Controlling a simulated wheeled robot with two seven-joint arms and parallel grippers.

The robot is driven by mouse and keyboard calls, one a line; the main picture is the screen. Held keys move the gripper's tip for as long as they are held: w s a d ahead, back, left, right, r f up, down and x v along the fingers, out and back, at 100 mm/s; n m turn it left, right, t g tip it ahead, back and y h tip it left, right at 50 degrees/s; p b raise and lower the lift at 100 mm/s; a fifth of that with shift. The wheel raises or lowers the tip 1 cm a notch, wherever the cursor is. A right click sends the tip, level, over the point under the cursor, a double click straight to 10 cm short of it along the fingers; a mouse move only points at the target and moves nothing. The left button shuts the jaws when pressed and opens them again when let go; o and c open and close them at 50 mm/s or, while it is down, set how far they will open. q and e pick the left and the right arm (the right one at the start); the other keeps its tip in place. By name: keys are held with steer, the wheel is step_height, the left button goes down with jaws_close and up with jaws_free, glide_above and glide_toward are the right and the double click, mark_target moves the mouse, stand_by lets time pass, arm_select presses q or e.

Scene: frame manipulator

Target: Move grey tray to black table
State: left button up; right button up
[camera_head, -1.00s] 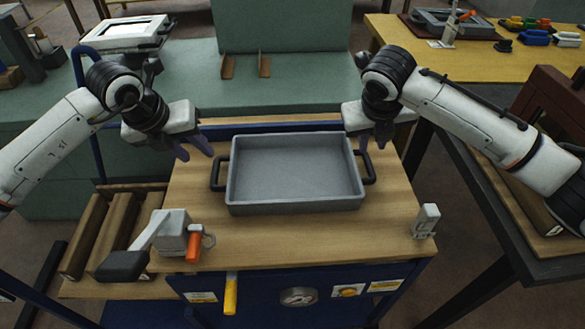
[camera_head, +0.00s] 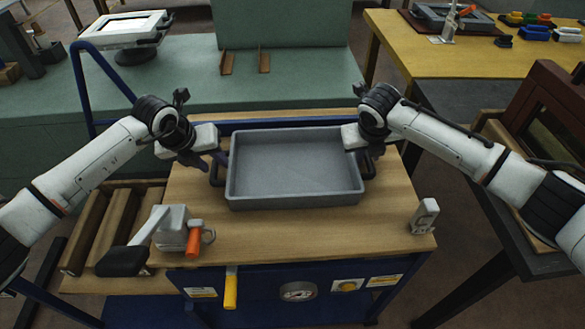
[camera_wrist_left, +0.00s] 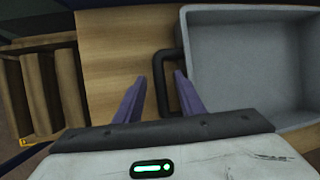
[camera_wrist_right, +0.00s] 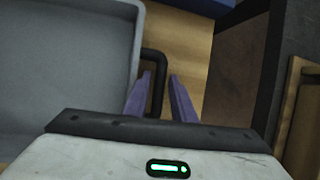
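The grey tray (camera_head: 295,165) sits on the wooden top of a blue cart, with a black handle at each short end. My left gripper (camera_head: 212,162) is at the tray's left handle. In the left wrist view its fingers (camera_wrist_left: 155,95) are open on either side of that handle (camera_wrist_left: 162,75). My right gripper (camera_head: 368,155) is at the right handle. In the right wrist view its fingers (camera_wrist_right: 160,95) are apart, with the handle (camera_wrist_right: 156,75) between them. The black table (camera_head: 535,255) is at the right, partly hidden by my right arm.
A grey clamp device with an orange handle (camera_head: 194,242) stands at the cart's front left. A small grey block (camera_head: 424,216) stands at its front right. A brown wooden frame (camera_head: 555,115) stands over the black table. A yellow table (camera_head: 480,65) is behind.

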arm_select(q)
steer(key=c, duration=0.6)
arm_select(e)
jaws_close()
arm_select(q)
jaws_close()
steer(key=shift+r, duration=0.1)
